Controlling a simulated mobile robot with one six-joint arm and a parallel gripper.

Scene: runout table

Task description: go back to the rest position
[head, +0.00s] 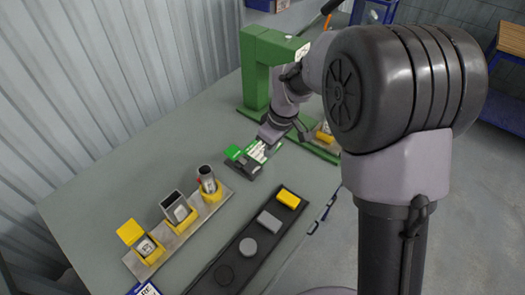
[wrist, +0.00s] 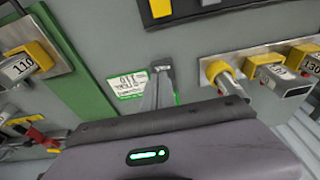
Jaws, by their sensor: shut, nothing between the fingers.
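My gripper (head: 264,145) is at the end of my bent arm, low over the grey table (head: 100,195), in front of the green frame. In the wrist view its narrow grey fingers (wrist: 160,72) are together, with nothing seen between them. Beside them is a white and green label (wrist: 128,86); in the head view it shows as a green and white card (head: 257,151) on a dark holder. My gripper's tip is right by this card; I cannot tell whether it touches. My own arm hides part of the table behind it.
A green frame (head: 257,75) stands close behind my gripper. A metal plate (head: 211,215) bears yellow sockets with grey parts. Another plate (head: 322,153) is partly hidden by my arm. A corrugated wall (head: 95,70) rises at left.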

